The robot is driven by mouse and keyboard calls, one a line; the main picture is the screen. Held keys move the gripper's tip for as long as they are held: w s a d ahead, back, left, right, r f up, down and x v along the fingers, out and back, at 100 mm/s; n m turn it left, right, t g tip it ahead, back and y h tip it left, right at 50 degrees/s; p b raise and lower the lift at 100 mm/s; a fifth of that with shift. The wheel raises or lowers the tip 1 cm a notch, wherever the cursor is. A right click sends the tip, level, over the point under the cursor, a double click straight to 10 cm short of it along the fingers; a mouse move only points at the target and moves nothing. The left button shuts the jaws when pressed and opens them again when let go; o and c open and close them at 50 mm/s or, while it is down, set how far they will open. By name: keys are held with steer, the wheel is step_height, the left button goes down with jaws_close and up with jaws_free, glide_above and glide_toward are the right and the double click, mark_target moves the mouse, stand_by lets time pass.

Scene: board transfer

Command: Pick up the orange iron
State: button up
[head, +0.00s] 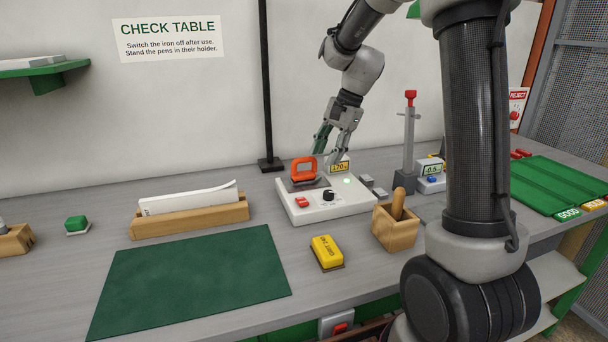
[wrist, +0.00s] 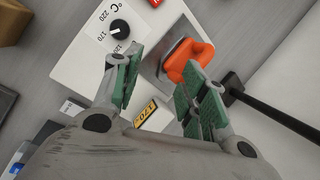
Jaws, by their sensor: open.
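The orange iron (head: 304,170) stands on the left part of a white heating station (head: 340,207), with its flat metal base down on a grey plate. In the wrist view the orange handle (wrist: 190,62) lies just beyond the fingertips, nearer the right finger. My gripper (head: 333,143) is open and empty, above and behind the station in the head view. Its green-padded fingers (wrist: 163,85) are spread apart in the wrist view. I cannot tell whether the right finger touches the iron.
The station has a knob (head: 328,195), a red switch (head: 302,203) and a display (head: 340,168). A black post (head: 266,90) rises behind it. A yellow block (head: 327,252), a wooden pen holder (head: 395,230) and a paper rack (head: 190,215) stand around. The green mat (head: 190,280) is clear.

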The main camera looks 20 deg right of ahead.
mark_target(306, 158)
step_height(306, 158, up, 3)
steer(key=w+a+m+t, duration=0.1)
steer(key=w+a+m, duration=0.1)
steer(key=w+m, duration=0.15)
steer(key=shift+m+y, duration=0.4)
steer(key=shift+m, duration=0.55)
steer(key=x, duration=0.8)
steer(key=shift+s, duration=0.2)
jaws_close()
